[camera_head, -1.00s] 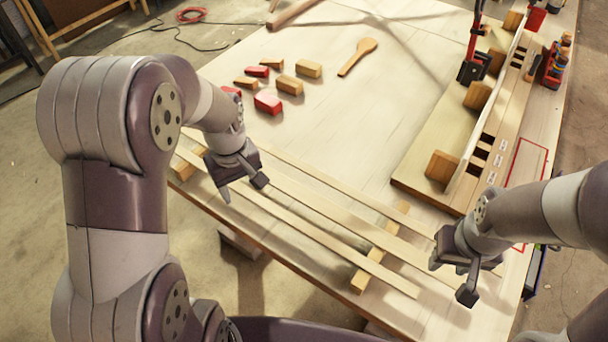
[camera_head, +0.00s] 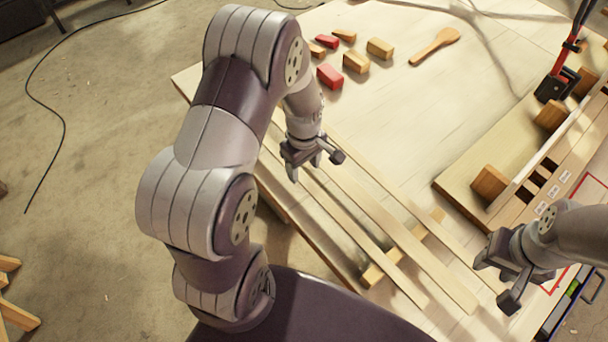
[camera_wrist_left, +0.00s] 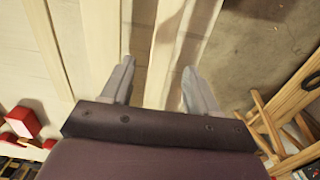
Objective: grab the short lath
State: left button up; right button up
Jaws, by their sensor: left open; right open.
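Three pale laths lie side by side across the near part of the table: a near lath (camera_head: 385,258), a middle lath (camera_head: 405,238) and a far lath (camera_head: 415,205). Their left ends are partly hidden by my left arm, so I cannot tell which is short. My left gripper (camera_head: 315,167) is open above the laths, toward their left part. In the left wrist view its fingertips (camera_wrist_left: 157,72) stand either side of the near lath (camera_wrist_left: 163,45), apparently above it. My right gripper (camera_head: 503,280) is open and empty, right of the laths' right ends.
A wooden support block (camera_head: 432,218) lies under the laths. Red and wooden blocks (camera_head: 356,61) and a wooden spoon (camera_head: 435,45) lie farther back. A slotted wooden fixture (camera_head: 520,170) stands at right. The table middle is clear.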

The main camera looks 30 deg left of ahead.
aim_at(303, 178)
pick_arm(q)
notch_tip(303, 178, down, 2)
jog(key=shift+s+a+f, duration=0.15)
jog(key=shift+f, duration=0.1)
jog(key=shift+w+f, duration=0.2)
jog(key=shift+f, duration=0.05)
jog(key=shift+s, duration=0.1)
grip_shut()
